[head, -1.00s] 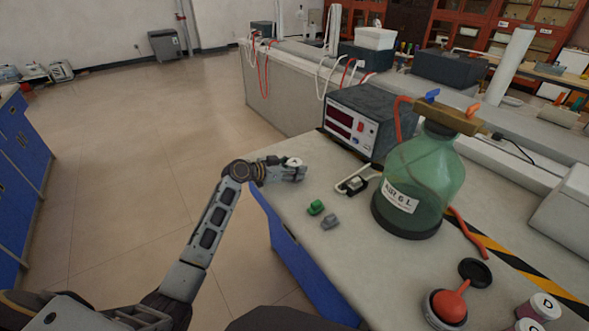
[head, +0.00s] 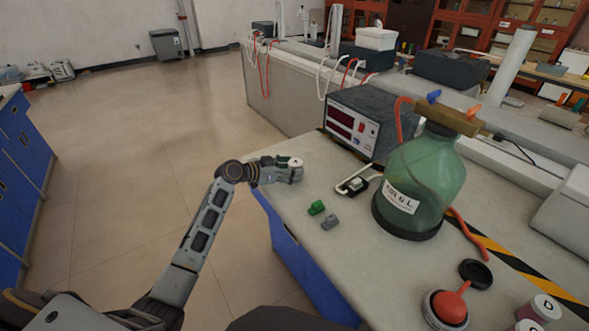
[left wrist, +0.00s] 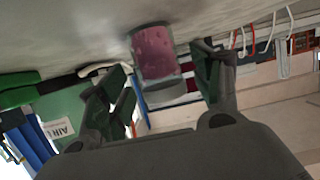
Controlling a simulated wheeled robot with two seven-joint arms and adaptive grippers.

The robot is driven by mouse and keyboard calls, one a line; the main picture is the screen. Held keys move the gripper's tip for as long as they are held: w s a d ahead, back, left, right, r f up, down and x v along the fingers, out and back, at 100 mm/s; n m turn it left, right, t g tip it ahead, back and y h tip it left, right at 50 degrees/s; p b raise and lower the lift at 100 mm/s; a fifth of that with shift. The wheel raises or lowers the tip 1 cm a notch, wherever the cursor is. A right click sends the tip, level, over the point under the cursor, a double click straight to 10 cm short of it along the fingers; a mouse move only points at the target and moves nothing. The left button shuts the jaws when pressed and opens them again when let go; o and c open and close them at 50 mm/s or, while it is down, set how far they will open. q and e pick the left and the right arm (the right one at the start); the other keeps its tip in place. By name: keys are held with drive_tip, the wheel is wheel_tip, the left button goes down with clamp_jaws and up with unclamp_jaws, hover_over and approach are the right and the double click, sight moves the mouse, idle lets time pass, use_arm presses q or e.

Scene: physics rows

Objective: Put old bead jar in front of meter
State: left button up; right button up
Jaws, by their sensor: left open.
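The bead jar has a pale lid (head: 295,162) in the head view and stands at the table's left edge, its body mostly hidden by my left gripper. In the left wrist view the jar (left wrist: 155,52) shows pink beads behind clear walls, upside down in the picture, between and beyond the fingertips. My left gripper (left wrist: 163,85) is open, with a finger to either side of the jar; contact cannot be told. It also shows in the head view (head: 282,172). The meter (head: 352,120), a dark box with red displays, stands behind the jar to the right. My right gripper is not in view.
A green bottle (head: 425,185) stands right of the meter. A white-and-black clip (head: 357,184), a green block (head: 316,207) and a grey block (head: 330,222) lie nearby. A lidded jar (head: 545,307) and a red-topped container (head: 448,306) are at the front right.

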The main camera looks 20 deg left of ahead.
use_arm(q)
drive_tip(key=shift+v, duration=4.8)
